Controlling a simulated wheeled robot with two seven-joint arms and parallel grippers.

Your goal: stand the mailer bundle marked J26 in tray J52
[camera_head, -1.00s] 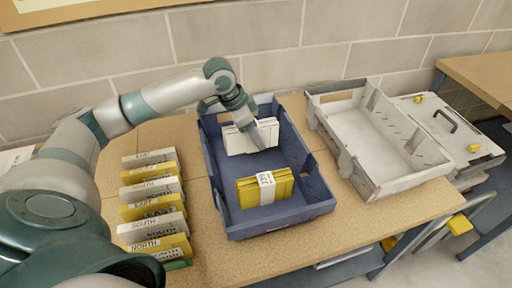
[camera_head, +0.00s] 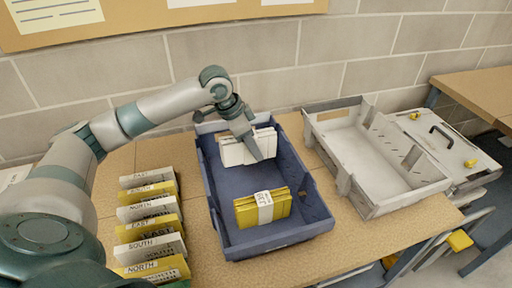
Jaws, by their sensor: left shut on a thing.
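A white mailer bundle (camera_head: 234,153) stands upright at the far end of the blue tray (camera_head: 270,242). My left gripper (camera_head: 256,152) is over it and shut on it; the fingers hide part of the bundle. A yellow mailer bundle (camera_head: 246,214) with a white band stands in the near part of the same tray, apart from the gripper. A grey-white tray (camera_head: 371,207) to the right is empty. I cannot read the marks J26 or J52 on any bundle or tray. My right gripper is not in view.
A row of several white and yellow bundles with labels such as NORTH and SOUTH (camera_head: 150,247) stands left of the blue tray. A pale case with a black handle (camera_head: 449,140) lies right of the grey tray. A block wall (camera_head: 290,62) closes the back.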

